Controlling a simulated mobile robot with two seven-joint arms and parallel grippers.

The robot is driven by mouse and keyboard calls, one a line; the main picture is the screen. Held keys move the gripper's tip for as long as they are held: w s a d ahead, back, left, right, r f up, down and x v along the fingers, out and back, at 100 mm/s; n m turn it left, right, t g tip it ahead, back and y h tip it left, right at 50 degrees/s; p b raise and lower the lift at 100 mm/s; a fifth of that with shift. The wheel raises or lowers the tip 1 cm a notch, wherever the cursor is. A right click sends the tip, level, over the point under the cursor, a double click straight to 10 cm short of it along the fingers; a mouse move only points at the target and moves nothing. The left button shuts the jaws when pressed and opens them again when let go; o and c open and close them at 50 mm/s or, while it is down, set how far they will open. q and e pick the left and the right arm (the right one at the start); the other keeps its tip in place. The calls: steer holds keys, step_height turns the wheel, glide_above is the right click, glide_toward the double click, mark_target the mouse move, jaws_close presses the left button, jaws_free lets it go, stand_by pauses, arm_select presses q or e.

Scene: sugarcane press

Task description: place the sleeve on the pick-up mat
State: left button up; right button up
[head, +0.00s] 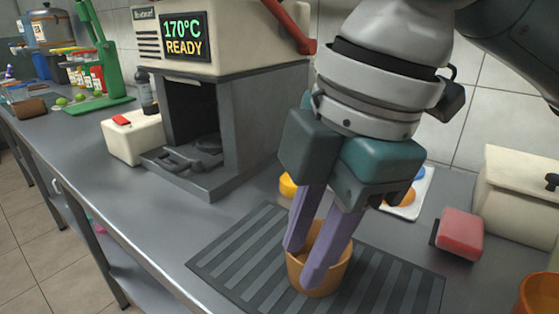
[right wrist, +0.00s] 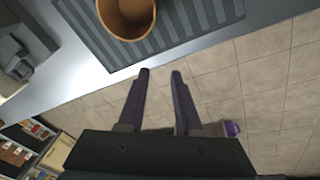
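An orange-brown, hollow, cup-like sleeve (head: 339,277) stands upright on the dark striped pick-up mat (head: 235,257) on the counter. In the right wrist view the sleeve (right wrist: 127,18) stands beyond the fingertips, with its rim towards the camera and the mat (right wrist: 205,18) around it. My right gripper (head: 304,264) is open, its two purple fingers apart. In the head view the fingers overlap the sleeve and hide part of it. In the right wrist view the space between the fingertips (right wrist: 160,72) is empty. My left gripper is not in view.
A machine (head: 225,95) reading 170°C READY stands left behind the mat. A pink block (head: 460,234) and a cream box (head: 520,195) are at the right. An orange container (head: 540,295) is at the lower right corner. The counter left of the mat is clear.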

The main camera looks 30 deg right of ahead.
steer(key=s+a+f+m+t+y, duration=0.2)
steer(key=s+a+f+m, duration=0.2)
steer(key=a+f+m, duration=0.15)
steer(key=s+d+f+m+h, duration=0.1)
steer(key=s+d+m, duration=0.1)
steer(key=s+d+f+m+h, duration=0.1)
steer(key=s+d+m, duration=0.1)
steer(key=d+m, duration=0.1)
steer(key=s+d+f+m+h, duration=0.1)
steer(key=s+d+f+m, duration=0.1)
steer(key=s+d+m, duration=0.1)
steer(key=shift+d+m, duration=0.1)
steer(key=shift+m, duration=0.15)
steer(key=shift+s+d, duration=0.1)
steer(key=shift+d, duration=0.1)
